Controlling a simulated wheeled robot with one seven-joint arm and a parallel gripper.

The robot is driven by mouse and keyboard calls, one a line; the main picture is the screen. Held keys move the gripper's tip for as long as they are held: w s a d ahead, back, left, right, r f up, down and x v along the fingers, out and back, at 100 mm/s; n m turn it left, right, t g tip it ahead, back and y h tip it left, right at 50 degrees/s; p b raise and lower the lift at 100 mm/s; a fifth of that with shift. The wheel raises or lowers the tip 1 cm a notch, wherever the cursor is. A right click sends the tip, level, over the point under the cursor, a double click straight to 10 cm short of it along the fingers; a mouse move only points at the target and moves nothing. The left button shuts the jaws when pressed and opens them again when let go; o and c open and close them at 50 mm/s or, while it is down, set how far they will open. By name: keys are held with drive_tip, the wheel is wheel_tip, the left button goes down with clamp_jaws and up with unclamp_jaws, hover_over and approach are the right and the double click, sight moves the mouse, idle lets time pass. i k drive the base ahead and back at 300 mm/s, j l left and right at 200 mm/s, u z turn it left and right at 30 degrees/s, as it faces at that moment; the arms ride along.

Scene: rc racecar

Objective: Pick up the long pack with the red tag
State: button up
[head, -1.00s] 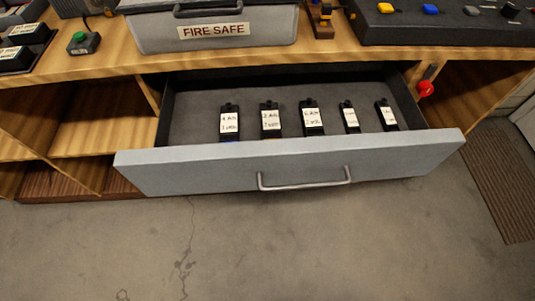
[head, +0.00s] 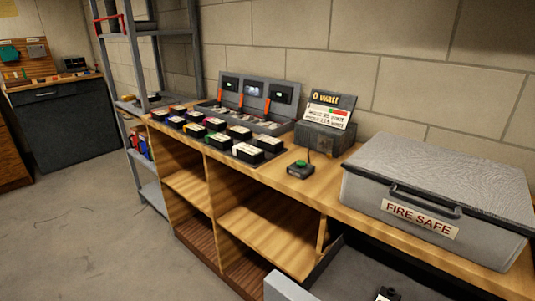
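Several black packs with pale labels stand in rows on a dark mat (head: 236,147) on the wooden bench. One pack (head: 247,153) sits at the near end of the rows. Some labels farther back look coloured, but they are too small for me to pick out a red tag or a long pack. A piece of one more black pack (head: 387,294) shows in the open drawer at the bottom edge. My gripper is not in view.
The open drawer (head: 290,287) juts out at the lower right. A grey fire safe box (head: 433,202), a green-button device (head: 300,169), a charging station (head: 262,99) and a signed dark box (head: 327,125) stand on the bench. Metal shelving (head: 168,50) rises behind. The floor (head: 90,225) at left is clear.

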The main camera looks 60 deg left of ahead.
sight(152, 99)
drive_tip(key=u, duration=2.35)
drive_tip(key=i+j+u, duration=0.35)
drive_tip(key=i, duration=0.4)
drive_tip(key=i+u, duration=0.35)
drive_tip(key=i, duration=0.4)
drive_tip(key=i+l+u, duration=0.35)
drive_tip(key=i, duration=0.4)
drive_tip(key=i+z, duration=0.25)
drive_tip(key=i, duration=0.15)
drive_tip(key=i+j+z, duration=0.25)
drive_tip(key=i, duration=0.15)
drive_tip(key=i+j+z, duration=0.25)
drive_tip(key=i, duration=0.15)
drive_tip(key=i+z, duration=0.4)
drive_tip(key=i+j+z, duration=0.15)
drive_tip(key=z, duration=0.2)
drive_tip(key=i+j+z, duration=0.25)
drive_tip(key=z, duration=0.15)
drive_tip(key=i+j+z, duration=0.35)
